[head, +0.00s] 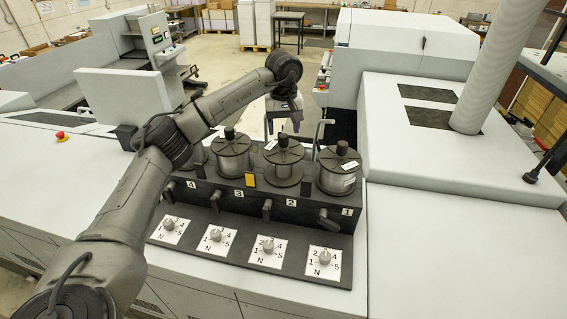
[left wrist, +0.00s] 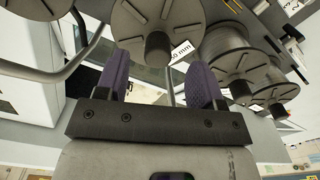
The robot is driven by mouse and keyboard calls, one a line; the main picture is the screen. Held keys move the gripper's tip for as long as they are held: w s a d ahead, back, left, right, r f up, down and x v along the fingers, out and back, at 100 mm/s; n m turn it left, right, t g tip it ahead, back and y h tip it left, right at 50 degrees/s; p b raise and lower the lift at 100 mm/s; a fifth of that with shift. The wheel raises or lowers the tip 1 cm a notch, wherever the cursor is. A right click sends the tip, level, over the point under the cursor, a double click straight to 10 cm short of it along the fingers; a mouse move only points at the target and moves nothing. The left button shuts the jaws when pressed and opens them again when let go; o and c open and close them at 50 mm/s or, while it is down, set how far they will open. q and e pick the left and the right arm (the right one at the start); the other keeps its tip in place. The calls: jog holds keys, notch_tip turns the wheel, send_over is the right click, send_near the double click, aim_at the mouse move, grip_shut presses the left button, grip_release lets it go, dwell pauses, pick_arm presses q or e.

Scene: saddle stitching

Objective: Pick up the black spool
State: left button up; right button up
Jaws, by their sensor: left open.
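Several spools with black caps and knobs stand in a row on the dark numbered stand (head: 275,205). One at station 2 (head: 284,158) has a dark top disc. Others stand at station 3 (head: 232,163) and station 1 (head: 338,175); the one at station 4 is partly hidden by my left arm. I cannot tell which one the task calls black. My left gripper (head: 284,126) is open and empty, just behind and above the station 2 spool. In the left wrist view, a spool's round knob (left wrist: 158,48) shows between the purple fingers (left wrist: 160,85), apparently beyond them.
Levers and numbered dials (head: 268,246) line the stand's front. A bent metal bracket (head: 321,135) rises behind the stations. A large white cabinet (head: 420,140) with a thick grey pipe (head: 495,65) stands to the right. The white top to the right of the stand is clear.

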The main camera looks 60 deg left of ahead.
aim_at(283, 135)
pick_arm(q)
jog(key=shift+f, duration=0.75)
jog(key=shift+a+f+p, duration=0.1)
jog(key=shift+f+p, duration=0.15)
jog(key=shift+p, duration=0.15)
jog(key=f, duration=0.1)
jog(key=f+p, duration=0.1)
jog(key=f, duration=0.1)
jog(key=shift+w+a+f, duration=0.1)
jog(key=shift+w+a, duration=0.05)
jog(key=shift+a, duration=0.1)
jog(key=shift+f+p, duration=0.35)
jog(key=shift+f, duration=0.35)
jog(key=c, duration=1)
grip_shut()
jog(key=shift+r, duration=0.1)
